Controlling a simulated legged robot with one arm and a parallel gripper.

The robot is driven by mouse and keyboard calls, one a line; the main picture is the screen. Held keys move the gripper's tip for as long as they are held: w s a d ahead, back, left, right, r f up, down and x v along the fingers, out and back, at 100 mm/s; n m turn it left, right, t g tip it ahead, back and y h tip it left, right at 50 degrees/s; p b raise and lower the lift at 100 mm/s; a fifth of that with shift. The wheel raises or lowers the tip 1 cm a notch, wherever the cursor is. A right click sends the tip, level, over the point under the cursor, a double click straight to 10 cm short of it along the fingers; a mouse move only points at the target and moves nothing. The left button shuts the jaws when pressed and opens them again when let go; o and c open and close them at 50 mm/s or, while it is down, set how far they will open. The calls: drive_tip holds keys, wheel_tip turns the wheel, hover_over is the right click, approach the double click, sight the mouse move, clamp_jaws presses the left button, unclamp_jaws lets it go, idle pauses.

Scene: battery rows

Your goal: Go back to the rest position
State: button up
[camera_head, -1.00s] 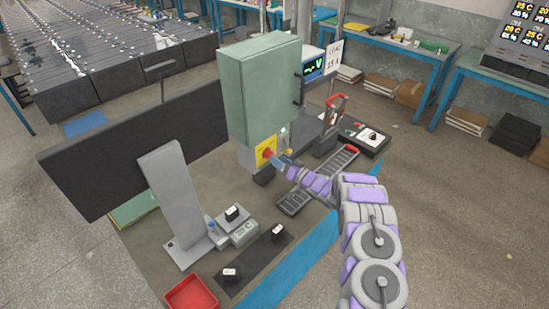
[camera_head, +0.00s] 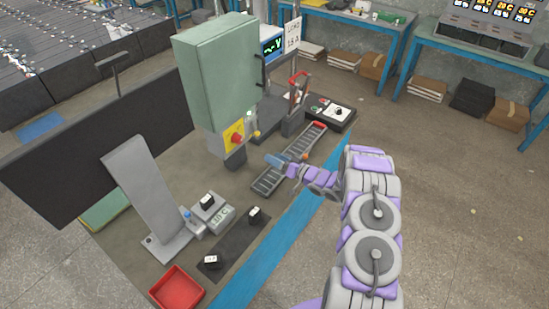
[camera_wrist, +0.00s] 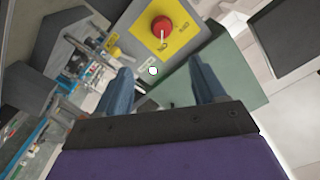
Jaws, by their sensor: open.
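My gripper (camera_head: 272,160) is open and empty in the head view, at the end of my purple and grey arm. It hangs over the workbench, to the right of and apart from the red knob. In the wrist view its two blue fingers (camera_wrist: 162,90) stand apart with nothing between them. The red knob (camera_head: 236,138) on its yellow plate sits below the green cabinet (camera_head: 216,75). The knob also shows in the wrist view (camera_wrist: 162,27), beyond the fingertips.
A dark monitor (camera_head: 100,165) and a grey stand (camera_head: 145,190) are at the left. A red tray (camera_head: 176,288) lies at the front edge. A slotted black rack (camera_head: 290,160) lies below my gripper. The floor at the right is clear.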

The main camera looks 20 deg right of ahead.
idle(0.3)
drive_tip(key=w+d+r+g+h+b, duration=0.1)
drive_tip(key=w+d+r+g+h, duration=0.2)
drive_tip(key=d+r+h, duration=0.45)
drive_tip(key=s+a+r+m+g+h+b, duration=0.1)
drive_tip(key=s+r+g+h, duration=0.4)
drive_tip(key=s+r, duration=0.6)
drive_tip(key=s+a+r+g, duration=0.1)
drive_tip(key=s+a, duration=0.4)
drive_tip(key=s, duration=0.9)
drive_tip(key=s+a+r+g+y+b, duration=0.1)
drive_tip(key=s+a+g, duration=0.3)
drive_tip(key=s, duration=1.1)
drive_tip(key=s+a+r+g+y, duration=0.1)
drive_tip(key=s+a+g, duration=0.2)
drive_tip(key=s+a, duration=0.5)
drive_tip(key=s, duration=0.7)
drive_tip(key=shift+s+r+n+b, duration=0.15)
drive_tip(key=shift+r+n+b, duration=0.2)
drive_tip(key=shift+n, duration=0.05)
